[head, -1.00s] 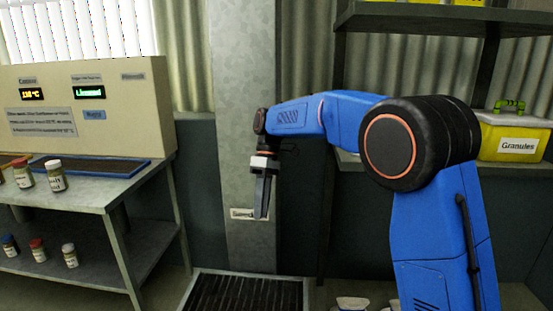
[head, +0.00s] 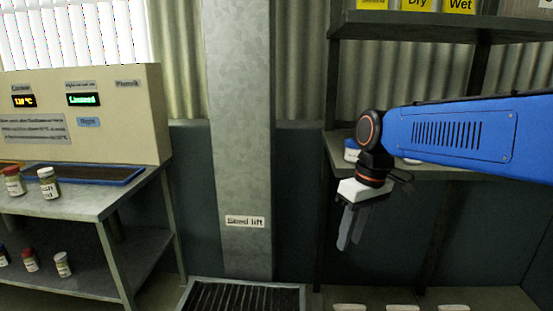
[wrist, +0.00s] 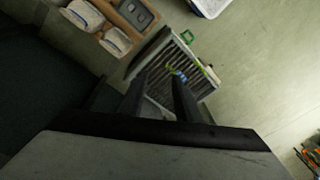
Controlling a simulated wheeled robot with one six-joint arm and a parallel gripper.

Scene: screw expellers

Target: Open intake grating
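The intake grating (head: 245,296) is a dark slatted panel in a pale metal frame on the floor, at the foot of the column marked "Seed lift". The head view cuts off its near part. The wrist view shows the slatted grating (wrist: 158,60) below my gripper, lying flat as far as I can tell. A green loop (wrist: 187,36) shows at its frame's edge, and a small yellow-green and blue item (wrist: 176,72) shows over the slats. My gripper (head: 350,245) hangs in the air right of the column. Its fingers (wrist: 157,82) are apart, with nothing seen between them.
The seed lift column (head: 240,150) rises behind the grating. A metal bench (head: 95,203) with jars stands at left, below a control panel (head: 85,110). A shelf rack (head: 430,30) stands at right, with several pale bags (head: 403,307) low down in front.

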